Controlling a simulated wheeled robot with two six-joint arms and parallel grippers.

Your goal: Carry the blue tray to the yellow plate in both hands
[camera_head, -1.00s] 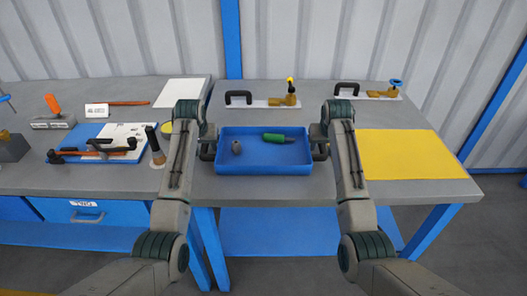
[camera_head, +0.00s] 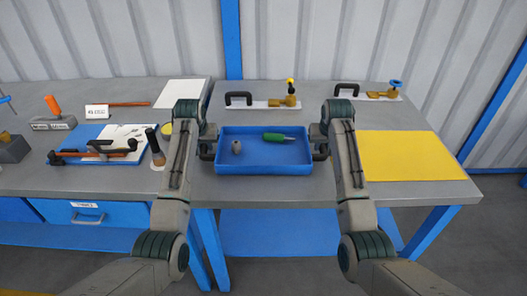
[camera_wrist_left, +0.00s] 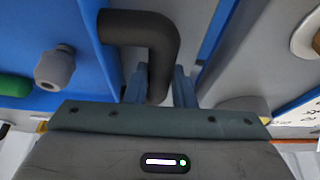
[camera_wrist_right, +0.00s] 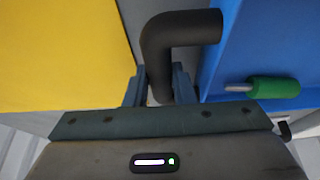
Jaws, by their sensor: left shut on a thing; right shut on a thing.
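The blue tray (camera_head: 264,168) is between my two grippers in the head view, over the right-hand table. A grey knob-like part (camera_head: 236,147) and a green-handled tool (camera_head: 278,137) lie in it. My left gripper (camera_wrist_left: 158,85) is shut on the tray's dark left handle (camera_wrist_left: 150,35). My right gripper (camera_wrist_right: 160,85) is shut on the tray's dark right handle (camera_wrist_right: 180,32). The yellow plate (camera_head: 412,156) lies flat on the table, to the right of the tray and my right arm. I cannot tell whether the tray touches the table.
Behind the tray stand two clamps with black handles, one left (camera_head: 262,101) and one right (camera_head: 368,92). On the left table are a blue board with tools (camera_head: 75,155), a brush (camera_head: 155,147) and a white sheet (camera_head: 182,92). Bare table lies around the tray.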

